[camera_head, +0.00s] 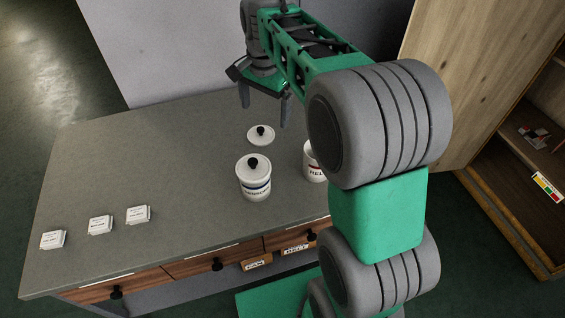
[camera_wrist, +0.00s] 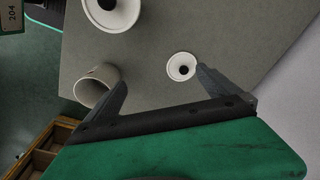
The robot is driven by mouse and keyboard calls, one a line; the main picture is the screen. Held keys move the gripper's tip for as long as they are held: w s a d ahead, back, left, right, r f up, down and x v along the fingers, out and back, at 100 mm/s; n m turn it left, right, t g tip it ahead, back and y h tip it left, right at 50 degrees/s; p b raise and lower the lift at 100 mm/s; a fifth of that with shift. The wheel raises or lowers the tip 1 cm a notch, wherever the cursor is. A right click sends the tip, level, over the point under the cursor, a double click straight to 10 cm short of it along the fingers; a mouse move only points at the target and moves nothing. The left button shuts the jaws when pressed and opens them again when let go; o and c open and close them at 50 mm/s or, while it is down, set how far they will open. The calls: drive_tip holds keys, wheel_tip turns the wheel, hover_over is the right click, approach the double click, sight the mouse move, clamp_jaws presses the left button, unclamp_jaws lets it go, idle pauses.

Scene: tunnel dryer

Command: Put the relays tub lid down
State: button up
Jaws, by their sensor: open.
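A white round lid (camera_head: 261,140) with a black knob lies on the grey table, knob up. It also shows in the wrist view (camera_wrist: 173,68). The relays tub (camera_head: 313,163), white with a label starting "REL", is partly hidden behind my arm. In the wrist view this tub (camera_wrist: 97,86) stands without a lid. My gripper (camera_head: 264,104) is open and empty above the table, near the lid.
A second labelled white tub (camera_head: 257,188) wears its lid, left of the relays tub. Several small white cards (camera_head: 101,225) stand at the table's left. Drawers (camera_head: 214,262) line the front. A wooden cabinet (camera_head: 440,85) stands at right. The table's middle left is clear.

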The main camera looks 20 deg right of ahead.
drive_tip(key=s+f+n+t, duration=0.1)
drive_tip(key=s+f+n, duration=0.2)
drive_tip(key=s, duration=0.7)
drive_tip(key=s+f+n, duration=0.3)
drive_tip(key=s+n, duration=0.4)
drive_tip(key=s, duration=0.3)
drive_tip(key=shift+s+t, duration=0.2)
drive_tip(key=shift+t, duration=0.2)
drive_tip(key=shift+a+f, duration=0.1)
